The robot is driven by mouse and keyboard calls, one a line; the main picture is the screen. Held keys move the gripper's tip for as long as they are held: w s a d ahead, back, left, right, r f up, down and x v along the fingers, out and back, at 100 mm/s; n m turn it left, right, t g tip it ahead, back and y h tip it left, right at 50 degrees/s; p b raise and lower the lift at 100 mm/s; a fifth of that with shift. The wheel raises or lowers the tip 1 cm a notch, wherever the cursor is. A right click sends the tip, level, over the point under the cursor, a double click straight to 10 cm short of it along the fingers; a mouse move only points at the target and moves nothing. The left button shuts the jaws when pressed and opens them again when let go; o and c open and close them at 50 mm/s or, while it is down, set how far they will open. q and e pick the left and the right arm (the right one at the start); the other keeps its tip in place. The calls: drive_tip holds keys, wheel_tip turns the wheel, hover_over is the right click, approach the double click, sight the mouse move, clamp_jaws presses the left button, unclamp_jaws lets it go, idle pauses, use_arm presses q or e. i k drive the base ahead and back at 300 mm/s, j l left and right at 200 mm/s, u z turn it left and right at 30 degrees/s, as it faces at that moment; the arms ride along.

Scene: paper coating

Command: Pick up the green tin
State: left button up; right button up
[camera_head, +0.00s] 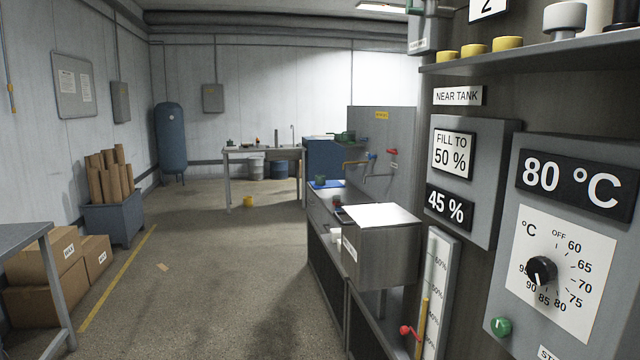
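A small dark green object that looks like a tin (320,180) stands on a blue mat (332,185) at the far end of the grey counter, right of the picture's middle. It is small and far off, so its details are hard to make out. Neither of my grippers shows in the camera_head view.
A steel box (381,249) stands on the near counter. A control panel with a dial (541,270) fills the right side. Cardboard boxes (45,262) and a grey table (30,238) stand at the left. The concrete floor (205,270) between is mostly clear.

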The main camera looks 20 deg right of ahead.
sight(320, 179)
drive_tip(key=i+z, duration=0.15)
drive_tip(key=i, duration=5.1)
